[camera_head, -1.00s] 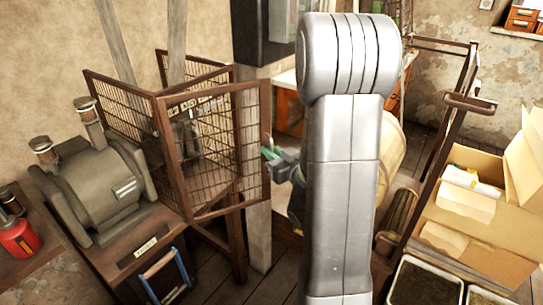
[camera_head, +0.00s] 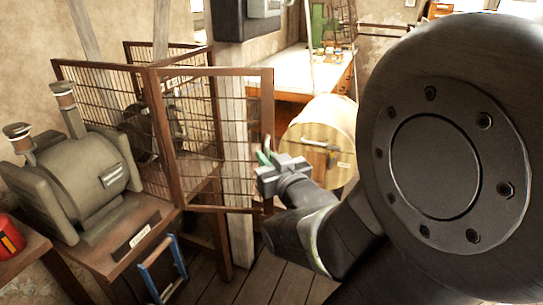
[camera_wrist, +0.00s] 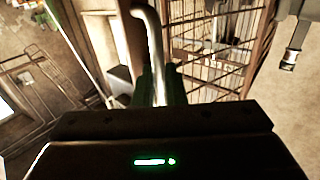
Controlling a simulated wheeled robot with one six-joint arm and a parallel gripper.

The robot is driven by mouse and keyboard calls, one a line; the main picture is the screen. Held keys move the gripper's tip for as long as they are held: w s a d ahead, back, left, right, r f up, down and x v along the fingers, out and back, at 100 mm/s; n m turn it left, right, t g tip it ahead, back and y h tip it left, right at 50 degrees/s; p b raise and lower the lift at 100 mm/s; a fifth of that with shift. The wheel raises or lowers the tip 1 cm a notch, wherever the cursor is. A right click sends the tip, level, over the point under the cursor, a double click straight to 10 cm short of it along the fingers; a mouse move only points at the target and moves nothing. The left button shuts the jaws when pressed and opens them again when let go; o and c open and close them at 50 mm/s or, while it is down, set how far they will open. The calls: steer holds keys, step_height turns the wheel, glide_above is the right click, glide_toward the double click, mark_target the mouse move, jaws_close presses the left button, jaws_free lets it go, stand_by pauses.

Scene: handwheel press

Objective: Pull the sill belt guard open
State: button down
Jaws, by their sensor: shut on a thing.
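The belt guard is a brown-framed wire mesh cage (camera_head: 88,72) beside the grey motor. Its mesh door panel (camera_head: 212,71) stands out from the cage at an angle, toward my gripper. My gripper (camera_head: 264,158) is at the free right edge of this panel, at about mid height. In the wrist view, a bent silver handle (camera_wrist: 151,38) runs down between the green fingers (camera_wrist: 159,88), and my gripper is shut on it. The mesh also shows in the wrist view (camera_wrist: 215,45), to the right. The handle's lower end is hidden between the fingers.
The grey motor (camera_head: 85,180) stands on a brown base at left, with a blue-framed item (camera_head: 160,268) in front. A wooden post (camera_head: 236,130) rises behind the panel. A round wooden drum (camera_head: 318,135) stands behind my gripper. Some floor (camera_head: 275,283) is clear below.

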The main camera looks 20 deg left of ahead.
steer(key=s+a+m+t+h+p, duration=0.1)
steer(key=s+a+p, duration=0.1)
steer(key=s, duration=0.7)
steer(key=s+a+m+t+h+p, duration=0.1)
steer(key=s+m+t+h, duration=0.1)
steer(key=s, duration=0.7)
steer(key=shift+a+r+h+p, duration=0.2)
steer(key=shift+a+h+p, duration=0.1)
steer(key=shift+a+p, duration=0.1)
stand_by(0.4)
steer(key=shift+s, duration=0.15)
steer(key=c, duration=1.6)
jaws_free()
steer(key=shift+c, duration=0.2)
steer(key=shift+f, duration=0.1)
steer(key=shift+d, duration=0.1)
